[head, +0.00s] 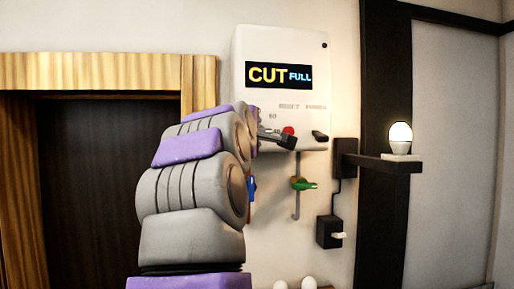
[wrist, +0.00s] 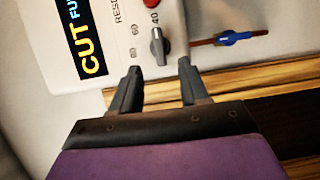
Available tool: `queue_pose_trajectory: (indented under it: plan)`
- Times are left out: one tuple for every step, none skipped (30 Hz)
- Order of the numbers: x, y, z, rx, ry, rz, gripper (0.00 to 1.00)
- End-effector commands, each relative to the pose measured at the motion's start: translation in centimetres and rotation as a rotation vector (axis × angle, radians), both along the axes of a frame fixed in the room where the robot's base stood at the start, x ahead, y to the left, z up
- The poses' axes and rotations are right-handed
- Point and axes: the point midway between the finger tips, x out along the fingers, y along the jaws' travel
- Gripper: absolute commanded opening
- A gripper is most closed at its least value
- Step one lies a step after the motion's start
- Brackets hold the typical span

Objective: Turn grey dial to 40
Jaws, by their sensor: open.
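The white brewer box (head: 285,50) hangs on the wall, with a display (head: 279,76) reading "CUT FULL". The grey dial (wrist: 158,47) sits on its face in the wrist view, with the labels 40, 60 and 80 around it. The dial's ridge lies roughly along the picture's vertical, its upper end near the 40; the exact reading is hard to tell. My gripper (wrist: 158,68) is open, its two fingers apart on either side just below the dial, apparently not touching it. In the head view my gripper (head: 276,138) is at the box's lower part and hides the dial.
A red button (head: 288,131) is close to the dial. Below the box are a blue valve handle (wrist: 232,38) and a green valve handle (head: 303,184) on pipes. A lit bulb (head: 400,137) stands on a dark shelf (head: 385,165) at right. A wood-framed dark doorway (head: 95,72) is at left.

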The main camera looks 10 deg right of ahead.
Motion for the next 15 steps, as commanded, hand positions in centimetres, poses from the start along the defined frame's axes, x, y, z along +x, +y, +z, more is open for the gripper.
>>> queue_pose_trajectory:
  plan:
    - [-1.1, 0.5, -0.3, 0.001, -0.005, 0.002, 0.45]
    - [-1.6, 0.8, -0.2, -0.001, -0.005, 0.002, 0.45]
    - [-2.2, 1.1, -0.2, -0.001, -0.005, 0.003, 0.45]
    - [-2.6, 1.3, -0.3, -0.001, -0.004, 0.003, 0.45]
    - [-3.1, 1.5, -0.2, -0.002, -0.004, 0.003, 0.45]
    - [-3.6, 1.7, -0.1, -0.002, -0.002, 0.001, 0.45]
    - [-3.9, 1.8, -0.1, -0.001, -0.003, 0.001, 0.45]
    - [-4.2, 1.9, -0.1, -0.001, -0.002, 0.001, 0.45]
    - [-4.5, 2.0, -0.1, 0.000, -0.001, 0.001, 0.45]
    - [-4.7, 2.1, -0.1, 0.000, -0.001, 0.001, 0.45]
    - [-4.8, 2.1, -0.1, -0.001, -0.001, 0.001, 0.45]
    - [-5.0, 2.2, -0.1, -0.001, 0.000, 0.001, 0.45]
    - [-5.1, 2.2, 0.0, -0.001, 0.000, 0.001, 0.45]
    - [-5.1, 2.2, 0.0, -0.001, 0.000, 0.001, 0.45]
    - [-5.2, 2.2, 0.0, -0.001, 0.000, 0.001, 0.45]
